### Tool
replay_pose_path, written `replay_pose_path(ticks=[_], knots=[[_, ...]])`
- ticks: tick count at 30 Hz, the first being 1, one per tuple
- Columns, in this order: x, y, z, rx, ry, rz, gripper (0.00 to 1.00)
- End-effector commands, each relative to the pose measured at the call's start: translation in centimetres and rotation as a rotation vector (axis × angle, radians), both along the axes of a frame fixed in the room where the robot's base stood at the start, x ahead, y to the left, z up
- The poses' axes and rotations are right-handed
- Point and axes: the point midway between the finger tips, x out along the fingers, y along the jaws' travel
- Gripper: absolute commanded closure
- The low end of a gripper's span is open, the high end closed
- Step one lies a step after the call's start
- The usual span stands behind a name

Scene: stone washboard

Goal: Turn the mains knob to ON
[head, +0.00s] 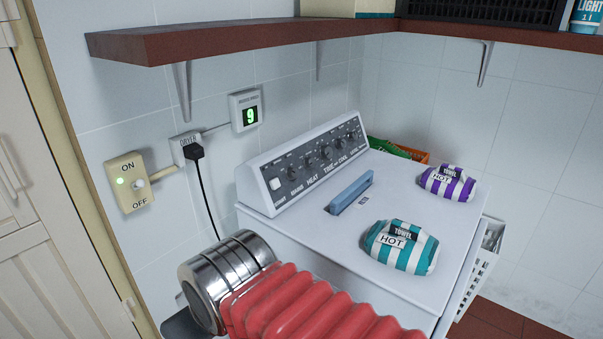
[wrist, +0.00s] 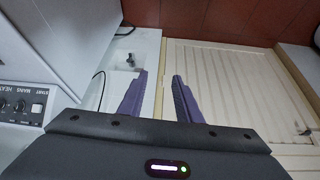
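The mains knob (head: 293,172) is a small dark knob on the dryer's sloped grey control panel, beside the white START button (head: 274,184). Its pointer is too small to read. In the wrist view the mains knob (wrist: 19,106) shows at the left edge, beside the START button (wrist: 36,108). My gripper (wrist: 160,75) has two purple fingers, apart with nothing between them. The panel lies to their left, not between them. In the head view my red-sleeved arm is in front of the dryer, and my fingers are out of sight.
The white dryer (head: 400,200) carries a blue handle (head: 351,192) and two striped towel rolls, teal (head: 402,258) and purple (head: 447,184). A brown shelf (head: 230,42) overhangs the panel. A wall switch (head: 129,182) has a lit green lamp; a display (head: 246,110) reads 9.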

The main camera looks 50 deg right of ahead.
Motion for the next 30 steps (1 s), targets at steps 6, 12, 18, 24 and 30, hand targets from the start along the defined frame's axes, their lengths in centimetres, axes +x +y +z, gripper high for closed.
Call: replay_pose_path(ticks=[6, 12, 18, 24, 30], knots=[[0.0, 0.0, 0.0, 0.0, 0.0, 0.0, 0.69], [0.3, -0.1, 0.2, 0.006, 0.006, 0.0, 0.56], [2.0, -1.3, 0.6, 0.041, 0.039, 0.004, 0.51], [5.4, -3.1, 1.3, 0.112, 0.066, 0.02, 0.51], [9.3, -5.9, 2.0, 0.191, 0.054, 0.04, 0.51]])
